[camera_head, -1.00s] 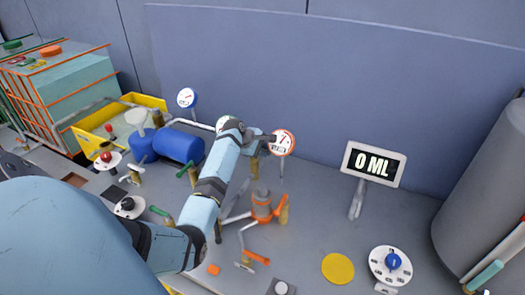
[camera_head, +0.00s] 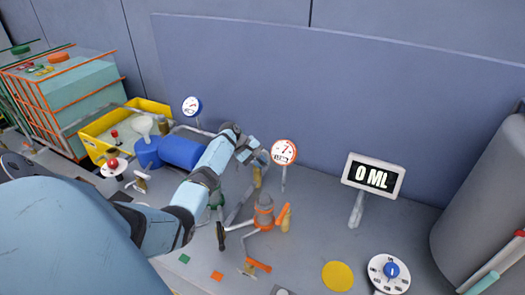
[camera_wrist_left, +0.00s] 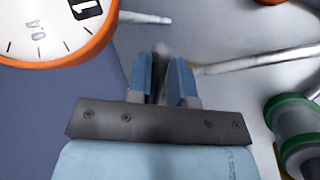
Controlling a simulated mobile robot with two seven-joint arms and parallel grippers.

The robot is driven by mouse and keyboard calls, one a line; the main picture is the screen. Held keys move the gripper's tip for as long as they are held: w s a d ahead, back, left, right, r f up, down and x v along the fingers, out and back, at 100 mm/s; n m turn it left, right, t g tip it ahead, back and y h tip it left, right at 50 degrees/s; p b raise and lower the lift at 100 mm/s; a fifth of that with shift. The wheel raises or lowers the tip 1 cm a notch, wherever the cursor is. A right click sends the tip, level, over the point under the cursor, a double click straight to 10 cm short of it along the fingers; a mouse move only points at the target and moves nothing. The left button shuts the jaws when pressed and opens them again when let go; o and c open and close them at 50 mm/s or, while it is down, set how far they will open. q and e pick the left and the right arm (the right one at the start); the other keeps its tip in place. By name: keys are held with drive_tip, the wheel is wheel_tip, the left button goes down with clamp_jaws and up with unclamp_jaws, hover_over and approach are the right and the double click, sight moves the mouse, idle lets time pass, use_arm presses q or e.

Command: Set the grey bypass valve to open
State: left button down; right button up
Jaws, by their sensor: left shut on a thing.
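In the head view my left gripper (camera_head: 261,159) is low at the back of the bench, just left of the orange-rimmed gauge. In the left wrist view its two blue fingers (camera_wrist_left: 163,78) are closed on a slim grey piece, which I take to be the grey bypass valve's handle (camera_wrist_left: 162,49). The fingers hide most of it, so its setting cannot be read. A brass fitting (camera_head: 257,178) stands directly below the gripper in the head view. My right gripper is not in view.
The orange-rimmed gauge (camera_head: 284,152) stands close beside the gripper. An orange pump-like part (camera_head: 264,211) with orange-handled valves is in front. A display (camera_head: 373,177) reads 0 ML. A blue tank (camera_head: 181,151) lies to the left.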

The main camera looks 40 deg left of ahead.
use_arm(q)
drive_tip(key=shift+s+a+m+g+h, duration=0.15)
drive_tip(key=shift+s+m+g+h, duration=0.15)
drive_tip(key=shift+m, duration=0.3)
drive_tip(key=shift+s+a+m+g+h, duration=0.1)
drive_tip(key=shift+m+g+h, duration=0.1)
drive_tip(key=shift+m+g, duration=0.3)
drive_tip(key=shift+m, duration=0.3)
drive_tip(key=c, duration=1)
unclamp_jaws()
drive_tip(key=shift+c, duration=0.2)
drive_tip(key=shift+r, duration=0.1)
wheel_tip(320, 180, up, 20)
drive_tip(key=b, duration=0.2)
